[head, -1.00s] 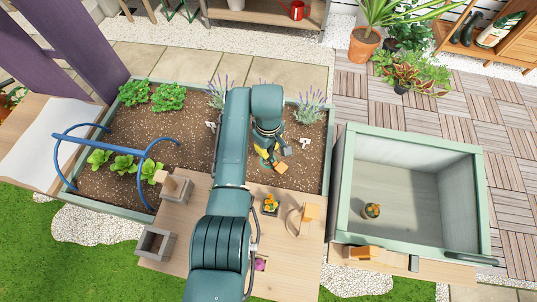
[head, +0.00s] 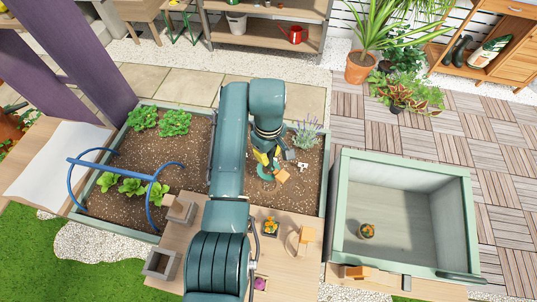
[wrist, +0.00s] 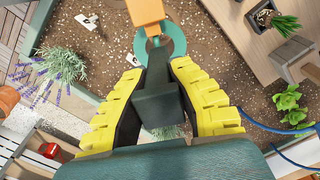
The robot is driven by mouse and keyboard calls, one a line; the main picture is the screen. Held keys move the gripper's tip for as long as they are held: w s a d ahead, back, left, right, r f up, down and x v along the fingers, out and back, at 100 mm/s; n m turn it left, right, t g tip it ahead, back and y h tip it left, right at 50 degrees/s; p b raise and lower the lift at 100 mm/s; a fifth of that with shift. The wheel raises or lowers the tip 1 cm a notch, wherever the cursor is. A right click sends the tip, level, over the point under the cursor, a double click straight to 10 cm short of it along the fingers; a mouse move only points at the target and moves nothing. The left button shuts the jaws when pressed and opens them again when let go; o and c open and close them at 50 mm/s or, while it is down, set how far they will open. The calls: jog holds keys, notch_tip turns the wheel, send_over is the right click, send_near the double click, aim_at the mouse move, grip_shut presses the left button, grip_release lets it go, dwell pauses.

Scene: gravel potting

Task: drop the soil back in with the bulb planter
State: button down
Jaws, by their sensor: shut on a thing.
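The bulb planter has an orange handle end (head: 282,176) and a teal ring (wrist: 172,44). My gripper (head: 267,157) is over the right part of the brown soil bed (head: 226,157). In the wrist view its yellow fingers (wrist: 158,95) stand either side of a dark grey part and are shut on the planter. The teal ring is beyond the fingertips, over the soil (wrist: 215,52). I cannot tell whether it touches the soil or holds any. No hole in the soil is visible; the planter and arm cover part of it.
Lavender (head: 306,134) grows to the right of my gripper, with small white tags nearby. A wooden bench (head: 285,272) with a potted orange flower (head: 270,227) stands in front. Leafy plants (head: 174,123) and a blue tube frame (head: 110,165) are at left. A large green-rimmed box (head: 385,163) stands at right.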

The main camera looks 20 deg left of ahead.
jog(key=shift+r+p, duration=4)
jog(key=shift+f, duration=0.1)
